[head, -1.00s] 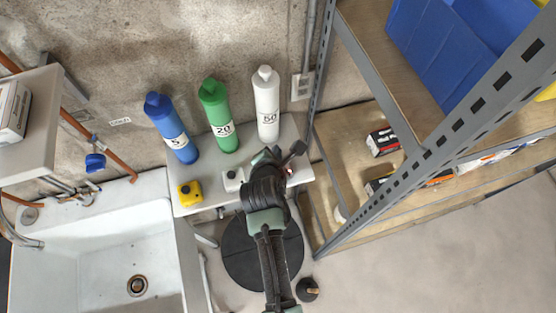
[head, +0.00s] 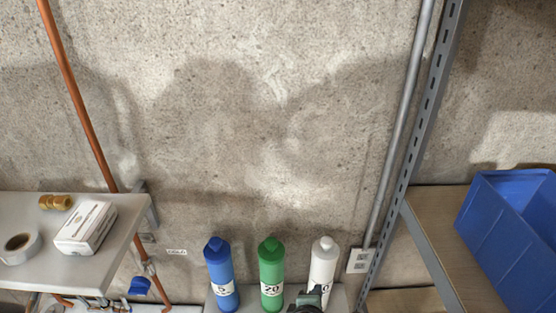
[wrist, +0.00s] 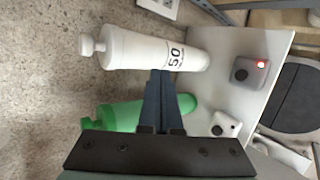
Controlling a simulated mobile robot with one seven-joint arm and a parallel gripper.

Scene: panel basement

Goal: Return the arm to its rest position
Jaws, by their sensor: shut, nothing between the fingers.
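My gripper (wrist: 162,76) is shut and empty in the wrist view. Its fingers point over the green bottle (wrist: 120,116) toward the white bottle (wrist: 140,47) marked 50; I cannot tell whether they touch either. In the head view only a dark part of my arm shows at the bottom edge, in front of the lower white bottle (head: 323,262). The fingers are hidden there.
A blue bottle (head: 220,275) stands left of the green one on a small white table (wrist: 268,55). A grey box with a red light (wrist: 248,72) and a white box (wrist: 224,124) lie there.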

